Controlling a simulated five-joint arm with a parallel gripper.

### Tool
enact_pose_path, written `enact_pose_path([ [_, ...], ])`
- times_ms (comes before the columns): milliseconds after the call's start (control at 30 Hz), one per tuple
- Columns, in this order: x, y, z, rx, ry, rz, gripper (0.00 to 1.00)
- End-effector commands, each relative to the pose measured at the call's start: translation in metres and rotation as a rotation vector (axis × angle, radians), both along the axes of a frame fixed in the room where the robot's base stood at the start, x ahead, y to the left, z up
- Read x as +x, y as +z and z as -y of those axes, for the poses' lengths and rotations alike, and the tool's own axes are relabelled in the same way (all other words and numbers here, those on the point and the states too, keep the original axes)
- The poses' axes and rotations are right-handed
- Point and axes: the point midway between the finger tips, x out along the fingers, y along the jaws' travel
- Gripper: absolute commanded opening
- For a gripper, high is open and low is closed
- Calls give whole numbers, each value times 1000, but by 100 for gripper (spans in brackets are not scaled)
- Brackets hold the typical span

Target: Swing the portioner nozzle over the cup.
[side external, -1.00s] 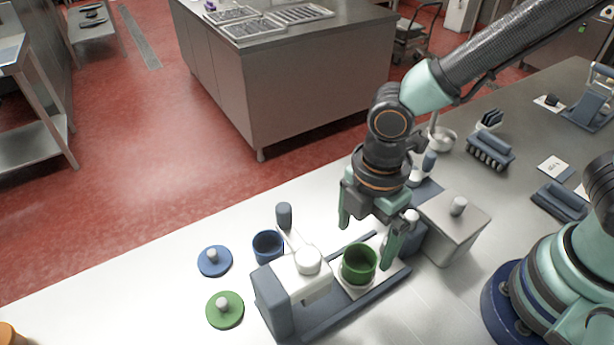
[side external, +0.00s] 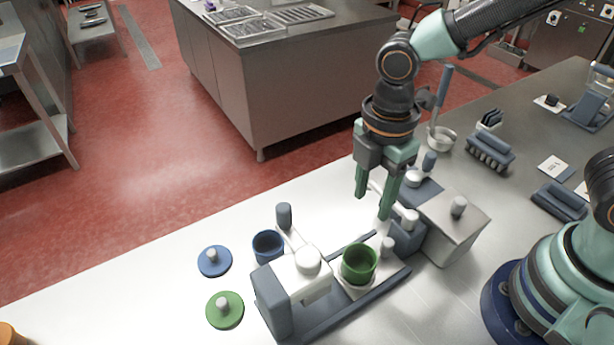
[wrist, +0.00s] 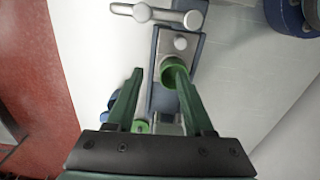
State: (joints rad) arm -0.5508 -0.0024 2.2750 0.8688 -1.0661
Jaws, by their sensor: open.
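The green cup (side external: 359,264) stands upright on a pale plate of the low blue-grey base. In the wrist view the cup (wrist: 172,66) is partly hidden by my right finger. The portioner appears to be the grey box (side external: 455,228) with a blue block behind the cup. Its nozzle seems to be the white bar (side external: 408,217), partly hidden by my fingers; in the wrist view the bar (wrist: 158,13) lies across the top, off to the side of the cup. My gripper (side external: 373,206) is open and empty, fingers down, above and behind the cup; it also shows in the wrist view (wrist: 154,72).
A white press head (side external: 300,278) with a blue-grey column stands left of the cup. A blue cup (side external: 267,246) is beyond it. A blue lid (side external: 214,261) and a green lid (side external: 225,309) lie at left.

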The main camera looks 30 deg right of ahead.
Motion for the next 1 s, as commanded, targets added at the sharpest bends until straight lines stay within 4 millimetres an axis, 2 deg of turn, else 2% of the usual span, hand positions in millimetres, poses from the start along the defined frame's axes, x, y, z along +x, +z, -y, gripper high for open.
enact_pose_path([
  [33, 12, 14, 15, 4, -23, 9, 52],
  [200, 27, 47, 55, 2, -46, 5, 52],
  [333, 28, 55, 67, 0, -49, 0, 52],
  [567, 28, 41, 68, -1, -46, -4, 52],
  [1000, 27, -8, 68, -2, -46, -5, 52],
])
